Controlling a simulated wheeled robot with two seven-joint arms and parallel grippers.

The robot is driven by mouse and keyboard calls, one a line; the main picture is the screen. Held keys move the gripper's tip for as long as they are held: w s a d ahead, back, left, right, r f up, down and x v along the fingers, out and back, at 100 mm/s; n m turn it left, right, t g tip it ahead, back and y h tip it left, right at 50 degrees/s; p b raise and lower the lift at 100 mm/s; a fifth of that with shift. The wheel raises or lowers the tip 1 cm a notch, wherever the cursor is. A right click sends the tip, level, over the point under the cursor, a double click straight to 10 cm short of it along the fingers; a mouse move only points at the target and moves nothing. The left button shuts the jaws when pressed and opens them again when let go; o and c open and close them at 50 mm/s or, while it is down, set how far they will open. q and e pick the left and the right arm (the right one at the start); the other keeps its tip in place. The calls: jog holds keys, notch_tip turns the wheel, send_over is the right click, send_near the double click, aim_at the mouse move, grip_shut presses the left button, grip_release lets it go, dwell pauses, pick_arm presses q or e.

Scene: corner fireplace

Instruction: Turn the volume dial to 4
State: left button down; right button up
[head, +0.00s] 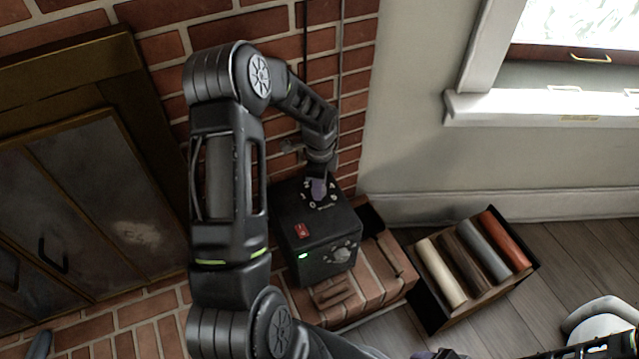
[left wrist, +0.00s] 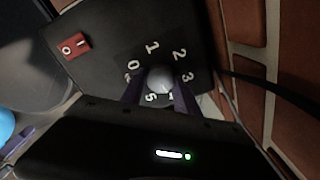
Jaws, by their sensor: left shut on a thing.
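The volume dial (left wrist: 160,79) is a round grey knob on the black box (head: 310,240). White numerals ring it; 0, 1, 2, 3 and 5 show in the left wrist view, and the 4 is mostly hidden by a finger. My left gripper (left wrist: 160,92) has its two purple fingers on either side of the knob, shut on it. In the head view this gripper (head: 318,188) comes down onto the box's top and hides the knob. I cannot make out where the dial points. Part of my right gripper (head: 440,354) shows at the bottom edge; its jaws are unclear.
A red switch (head: 302,230) sits on the box's top. A second knob (head: 341,254) and a green light are on its front. The box stands on a brick ledge (head: 385,285) against the brick wall. A crate of colored rolls (head: 428,318) stands to the right.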

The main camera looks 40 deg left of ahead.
dwell(0.3)
pick_arm(q)
jog(key=c, duration=0.9)
grip_release()
notch_tip(320, 180, up, 8)
jog(key=shift+f+p, duration=0.1)
jog(key=shift+p, duration=0.5)
